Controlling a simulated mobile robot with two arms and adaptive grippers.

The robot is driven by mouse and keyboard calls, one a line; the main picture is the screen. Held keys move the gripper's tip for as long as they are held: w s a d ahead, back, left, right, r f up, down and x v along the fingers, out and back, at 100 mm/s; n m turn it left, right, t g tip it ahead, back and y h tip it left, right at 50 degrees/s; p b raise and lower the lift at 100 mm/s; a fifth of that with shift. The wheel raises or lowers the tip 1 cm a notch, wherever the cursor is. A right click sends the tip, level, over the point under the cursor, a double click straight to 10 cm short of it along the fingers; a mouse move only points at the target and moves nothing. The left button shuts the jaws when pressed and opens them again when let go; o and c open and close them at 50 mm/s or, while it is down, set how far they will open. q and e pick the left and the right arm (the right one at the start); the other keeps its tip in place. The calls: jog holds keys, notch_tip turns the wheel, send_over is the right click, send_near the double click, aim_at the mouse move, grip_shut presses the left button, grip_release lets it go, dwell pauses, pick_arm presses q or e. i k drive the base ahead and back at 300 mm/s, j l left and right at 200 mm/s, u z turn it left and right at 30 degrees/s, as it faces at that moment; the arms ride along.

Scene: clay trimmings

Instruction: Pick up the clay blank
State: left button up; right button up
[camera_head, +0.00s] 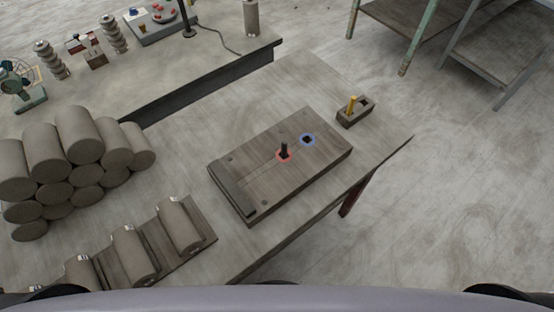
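Several grey clay cylinders, which look like the clay blanks, lie on a wooden rack (207,228) at the front left of the table. The nearest to the board is a clay blank (179,226) lying on its side with a small pale mark at its upper end. Another blank (133,255) lies left of it, and a further one is partly cut off by the frame's bottom edge. More grey cylinders form a stack (75,130) at the left. Neither of my grippers is in view, and nothing is seen touching the cylinders.
A wooden board (240,163) with a dark peg (284,150) ringed red and a square hole (307,139) ringed blue lies mid-table. A small box (366,107) with a yellow handle stands near the right corner. A second bench (185,70) holds tools behind.

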aim_at(182, 233)
jog(key=k+j+u, duration=0.1)
jog(key=j+u, duration=0.15)
jog(key=u, duration=0.15)
jog(key=j+u, duration=0.35)
jog(key=k+l, duration=0.05)
jog(key=l, duration=0.05)
